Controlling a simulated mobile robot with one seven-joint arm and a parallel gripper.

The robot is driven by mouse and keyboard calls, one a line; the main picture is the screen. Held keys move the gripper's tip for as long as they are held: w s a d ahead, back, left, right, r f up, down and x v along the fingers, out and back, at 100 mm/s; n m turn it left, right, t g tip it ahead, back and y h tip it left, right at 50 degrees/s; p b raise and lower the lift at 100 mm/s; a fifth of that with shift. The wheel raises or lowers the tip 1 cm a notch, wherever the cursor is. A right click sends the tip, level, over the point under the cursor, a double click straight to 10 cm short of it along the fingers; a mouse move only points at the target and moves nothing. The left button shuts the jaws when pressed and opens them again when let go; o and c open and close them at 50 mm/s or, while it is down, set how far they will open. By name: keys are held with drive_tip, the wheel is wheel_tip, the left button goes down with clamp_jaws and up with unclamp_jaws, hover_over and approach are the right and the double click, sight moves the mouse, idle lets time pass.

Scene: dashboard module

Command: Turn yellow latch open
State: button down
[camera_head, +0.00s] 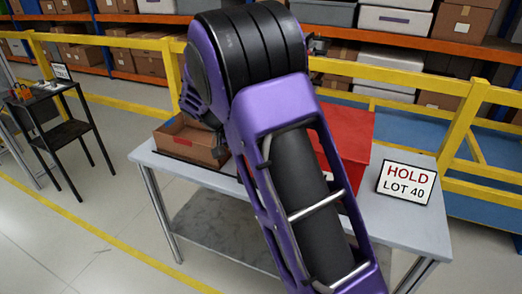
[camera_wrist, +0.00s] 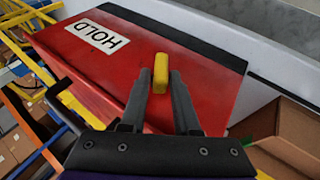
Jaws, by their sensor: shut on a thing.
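The yellow latch (camera_wrist: 161,72) stands on the face of a red box marked HOLD (camera_wrist: 95,85) in the wrist view. My gripper (camera_wrist: 161,82) is at the latch, with its two dark fingers closed on either side of it. The latch's long side points roughly along the fingers. In the head view the red box (camera_head: 350,135) sits on a grey table, partly hidden behind my purple arm. The latch and my gripper are hidden there.
An open cardboard box (camera_head: 190,140) stands on the table (camera_head: 405,225) left of my arm. A "HOLD LOT 40" sign (camera_head: 405,183) stands at the right. Yellow rails (camera_head: 420,80) run behind the table, with shelves of boxes beyond. A dark small table (camera_head: 58,110) stands far left.

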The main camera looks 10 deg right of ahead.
drive_tip(key=h, duration=0.1)
drive_tip(key=g+h+p, duration=0.1)
drive_tip(key=h, duration=0.1)
drive_tip(key=n+g+h, duration=0.1)
drive_tip(key=shift+w+a+f+h+p, duration=0.2)
drive_tip(key=shift+a+f+h+p, duration=0.1)
drive_tip(key=shift+a+f+p, duration=0.1)
drive_tip(key=shift+f+n+g+h+b, duration=0.3)
drive_tip(key=shift+n+g+h, duration=0.25)
drive_tip(key=shift+h, duration=0.7)
drive_tip(key=shift+f+n+g+h+b, duration=0.15)
drive_tip(key=shift+n+g+h+b, duration=0.35)
drive_tip(key=shift+h, duration=0.75)
drive_tip(key=shift+g, duration=0.25)
drive_tip(key=c, duration=0.8)
unclamp_jaws()
drive_tip(key=shift+a, duration=0.1)
